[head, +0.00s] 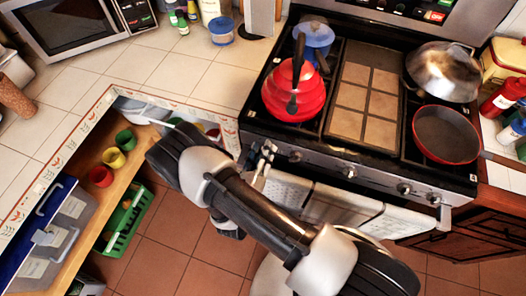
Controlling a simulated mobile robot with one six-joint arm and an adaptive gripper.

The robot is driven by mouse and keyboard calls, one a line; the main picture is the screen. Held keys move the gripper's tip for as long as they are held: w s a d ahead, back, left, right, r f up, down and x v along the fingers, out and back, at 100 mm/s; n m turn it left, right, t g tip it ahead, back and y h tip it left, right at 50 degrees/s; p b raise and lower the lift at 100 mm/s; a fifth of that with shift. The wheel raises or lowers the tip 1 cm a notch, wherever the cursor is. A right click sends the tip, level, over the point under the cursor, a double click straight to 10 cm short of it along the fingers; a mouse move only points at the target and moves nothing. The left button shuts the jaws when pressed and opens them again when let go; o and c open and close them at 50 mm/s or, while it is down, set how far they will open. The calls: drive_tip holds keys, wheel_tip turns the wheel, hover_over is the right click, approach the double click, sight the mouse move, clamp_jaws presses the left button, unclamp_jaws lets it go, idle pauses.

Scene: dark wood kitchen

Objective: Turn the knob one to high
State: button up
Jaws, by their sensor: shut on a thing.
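The stove (330,172) has a row of knobs along its front panel. The leftmost knob (269,148) sits at the panel's left end and is partly covered by my gripper (261,166). The gripper shows only as small grey metal parts against the panel and is shut on this knob. The knob's pointer and turn angle are too small to read. Further right are another knob (295,157), a middle knob (348,172) and a right knob (404,188), all clear of the gripper. My dark and silver arm crosses in front of the stove and hides part of its lower front.
A red kettle (291,97) and a blue pot (316,36) stand on the left burners. A red pan (445,134) and a domed metal lid (443,70) are on the right. Towels (340,208) hang on the oven front. An open cabinet with cups (101,176) is at left.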

drive_tip(key=shift+n, duration=0.4)
drive_tip(key=o, duration=1)
drive_tip(key=v, duration=1.2)
